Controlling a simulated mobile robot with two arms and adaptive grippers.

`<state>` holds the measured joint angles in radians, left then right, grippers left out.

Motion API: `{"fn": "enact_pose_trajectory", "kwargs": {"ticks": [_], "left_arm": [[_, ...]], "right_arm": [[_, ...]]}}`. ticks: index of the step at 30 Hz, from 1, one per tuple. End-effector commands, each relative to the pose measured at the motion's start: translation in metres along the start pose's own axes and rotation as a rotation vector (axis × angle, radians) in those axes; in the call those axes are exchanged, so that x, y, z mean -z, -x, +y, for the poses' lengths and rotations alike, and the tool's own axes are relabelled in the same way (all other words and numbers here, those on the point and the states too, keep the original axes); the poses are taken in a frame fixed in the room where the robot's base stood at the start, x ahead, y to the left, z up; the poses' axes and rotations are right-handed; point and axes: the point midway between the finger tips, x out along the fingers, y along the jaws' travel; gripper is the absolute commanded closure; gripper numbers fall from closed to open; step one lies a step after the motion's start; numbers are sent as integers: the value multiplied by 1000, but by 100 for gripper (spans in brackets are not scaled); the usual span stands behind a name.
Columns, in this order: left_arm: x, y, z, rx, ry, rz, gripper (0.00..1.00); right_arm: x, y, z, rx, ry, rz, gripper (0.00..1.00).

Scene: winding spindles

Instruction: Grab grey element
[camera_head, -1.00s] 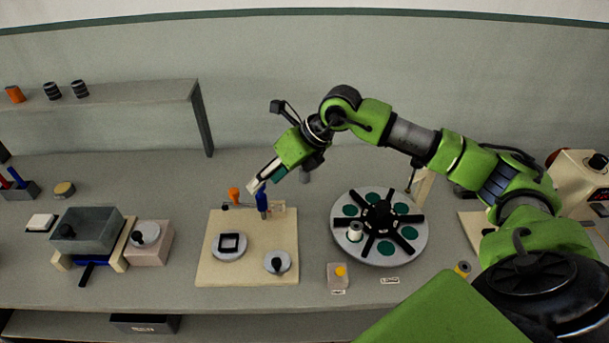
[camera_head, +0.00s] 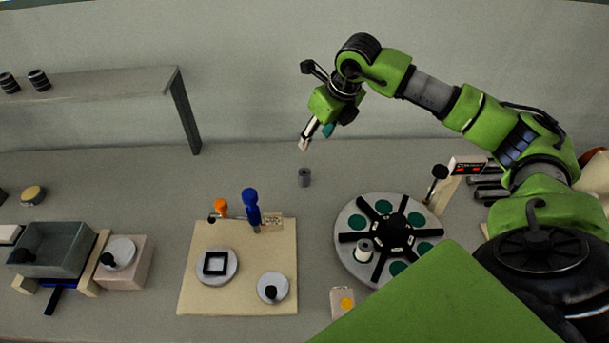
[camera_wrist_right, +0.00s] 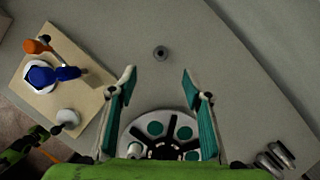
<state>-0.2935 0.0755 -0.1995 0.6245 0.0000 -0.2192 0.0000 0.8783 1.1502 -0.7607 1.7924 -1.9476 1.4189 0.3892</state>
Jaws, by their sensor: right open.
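The grey element (camera_head: 304,177) is a small grey cylinder standing upright on the table, behind the gap between the wooden board and the round turntable. In the right wrist view, the grey element (camera_wrist_right: 160,52) shows from above with a dark hole in its top, beyond the fingertips and roughly between their lines. My right gripper (camera_head: 305,143) is above and behind the grey element in the head view, apart from it. In the right wrist view, my right gripper (camera_wrist_right: 158,75) is open and empty, with teal pads on both fingers. My left gripper is not in view.
A wooden board (camera_head: 192,297) with blue and orange tools (camera_head: 252,208) stands left of the grey element. The turntable (camera_head: 352,212) with teal discs is to its right. A shelf (camera_head: 120,82) stands at the back left. The table around the grey element is clear.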

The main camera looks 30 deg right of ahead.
Motion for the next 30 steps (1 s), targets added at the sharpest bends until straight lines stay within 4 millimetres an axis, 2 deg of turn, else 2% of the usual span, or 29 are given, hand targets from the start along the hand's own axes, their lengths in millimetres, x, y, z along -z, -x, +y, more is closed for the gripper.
{"fn": "enact_pose_trajectory", "kwargs": {"ticks": [1,13,19,27,30], "left_arm": [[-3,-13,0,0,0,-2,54],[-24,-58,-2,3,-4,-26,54],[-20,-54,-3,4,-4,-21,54],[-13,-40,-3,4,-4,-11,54],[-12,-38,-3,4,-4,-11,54]], "right_arm": [[5,-12,0,-1,0,0,55],[22,-54,1,-1,0,-1,55],[23,-71,1,-3,-1,4,55],[23,-122,1,-3,-1,3,55],[23,-134,1,-3,-1,1,55]]}}
